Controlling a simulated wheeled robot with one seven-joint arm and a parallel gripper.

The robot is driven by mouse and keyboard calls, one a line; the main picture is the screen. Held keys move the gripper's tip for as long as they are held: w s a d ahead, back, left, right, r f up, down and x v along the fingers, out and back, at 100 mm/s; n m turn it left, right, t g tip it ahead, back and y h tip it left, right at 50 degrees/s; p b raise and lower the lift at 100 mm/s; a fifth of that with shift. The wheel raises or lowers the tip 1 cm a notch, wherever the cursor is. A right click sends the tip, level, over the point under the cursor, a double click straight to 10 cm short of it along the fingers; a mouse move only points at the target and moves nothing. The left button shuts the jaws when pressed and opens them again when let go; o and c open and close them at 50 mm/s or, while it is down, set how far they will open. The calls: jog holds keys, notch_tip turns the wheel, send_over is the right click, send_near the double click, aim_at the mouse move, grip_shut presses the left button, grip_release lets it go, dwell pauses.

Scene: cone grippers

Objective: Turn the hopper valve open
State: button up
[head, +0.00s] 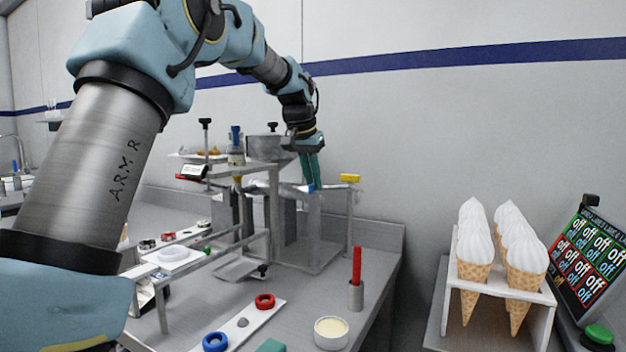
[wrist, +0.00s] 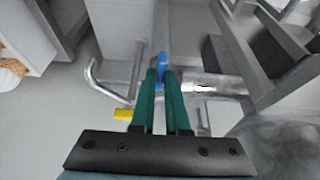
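A small blue handle (head: 311,187) sits on the metal pipework below the grey hopper (head: 264,148). I take it for the valve handle, but the frames do not label it. In the wrist view the blue handle (wrist: 161,72) lies between the tips of my gripper's green fingers (wrist: 161,80). The fingers look closed against both its sides. In the head view my gripper (head: 312,178) reaches down to it from above, beside the hopper. A light metal pipe (wrist: 212,86) runs right from the handle. The valve's inner position is hidden.
A yellow-ended lever (head: 350,178) stands right of the handle, and its yellow end (wrist: 124,114) is close to my left finger in the wrist view. A red stick in a holder (head: 356,268) and ice cream cones (head: 475,245) stand farther right. The wall is behind.

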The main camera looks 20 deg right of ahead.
grip_shut()
jog(key=shift+r+n, duration=0.1)
jog(key=shift+n, duration=0.2)
jog(key=shift+d+r+n+t+y+p, duration=0.1)
jog(key=shift+n+t+y+p, duration=0.25)
jog(key=shift+n+p, duration=0.6)
jog(key=n+y+p, duration=0.1)
jog(key=n, duration=0.2)
jog(key=n+t+y+p, duration=0.1)
jog(key=n+p, duration=0.1)
jog(key=n, duration=0.1)
jog(key=shift+s+d, duration=0.1)
jog(key=shift+d, duration=0.1)
jog(key=n+y+p, duration=0.2)
jog(key=n+p, duration=0.1)
jog(key=n, duration=0.2)
jog(key=shift+d+n+p, duration=0.1)
jog(key=shift+n+p, duration=0.25)
jog(key=shift+p, duration=0.05)
jog(key=shift+n+g+y+p, duration=0.45)
jog(key=shift+n+y+p, duration=0.3)
jog(key=shift+n+p, duration=0.75)
jog(key=shift+n, duration=0.5)
jog(key=o, duration=0.5)
grip_release()
jog(key=shift+f, duration=0.2)
